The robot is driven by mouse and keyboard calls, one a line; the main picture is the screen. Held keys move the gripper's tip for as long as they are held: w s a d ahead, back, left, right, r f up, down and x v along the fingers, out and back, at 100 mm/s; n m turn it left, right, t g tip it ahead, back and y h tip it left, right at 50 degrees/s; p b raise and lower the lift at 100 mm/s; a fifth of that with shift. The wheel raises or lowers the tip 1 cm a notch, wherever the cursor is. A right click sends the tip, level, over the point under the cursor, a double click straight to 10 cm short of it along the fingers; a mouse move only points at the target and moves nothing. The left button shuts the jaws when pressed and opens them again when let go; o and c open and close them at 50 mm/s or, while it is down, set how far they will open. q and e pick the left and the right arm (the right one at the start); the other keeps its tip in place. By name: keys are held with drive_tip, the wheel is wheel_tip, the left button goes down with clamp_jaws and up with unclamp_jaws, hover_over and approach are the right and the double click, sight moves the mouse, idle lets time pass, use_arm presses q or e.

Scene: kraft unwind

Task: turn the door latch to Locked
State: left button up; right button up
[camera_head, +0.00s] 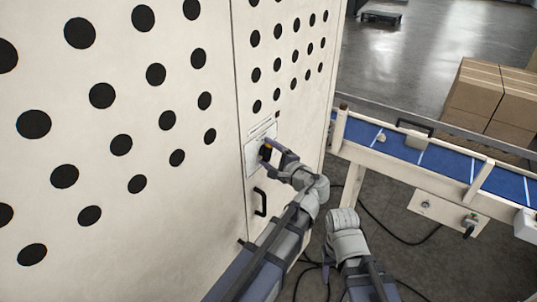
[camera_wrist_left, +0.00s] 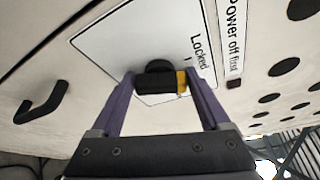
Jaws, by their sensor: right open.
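The door latch is a black knob with a yellow-orange end, on a white label plate on the cream cabinet door. In the left wrist view the latch (camera_wrist_left: 160,80) sits between the two purple fingers of my left gripper (camera_wrist_left: 160,84), with no clear gap on either side. The yellow end is at the right, near the printed word "Locked" (camera_wrist_left: 198,52). In the head view my left gripper (camera_head: 270,152) is at the latch and hides most of it. My right gripper (camera_head: 327,277) hangs low, partly visible, away from the door, open.
A black door handle (camera_head: 260,202) is below the latch plate. A blue conveyor (camera_head: 400,143) with a cream frame stands right of the cabinet, with cardboard boxes (camera_head: 480,95) behind it. Cables (camera_head: 405,240) lie on the grey floor. Black vent holes cover the cabinet panels.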

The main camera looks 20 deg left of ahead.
use_arm(q)
drive_tip(key=c, duration=0.9)
drive_tip(key=shift+f+n+b, duration=0.2)
drive_tip(key=shift+n+b, duration=0.2)
drive_tip(key=shift+b, duration=0.05)
drive_tip(key=shift+f+n+t+y+b, duration=0.1)
drive_tip(key=shift+n+t+y+b, duration=0.2)
drive_tip(key=shift+n+t+b, duration=0.7)
drive_tip(key=shift+s+n+g+b, duration=0.1)
drive_tip(key=shift+n+g+b, duration=0.3)
drive_tip(key=shift+n, duration=0.2)
drive_tip(key=o, duration=1.3)
drive_tip(key=shift+y, duration=0.3)
drive_tip(key=shift+r, duration=0.2)
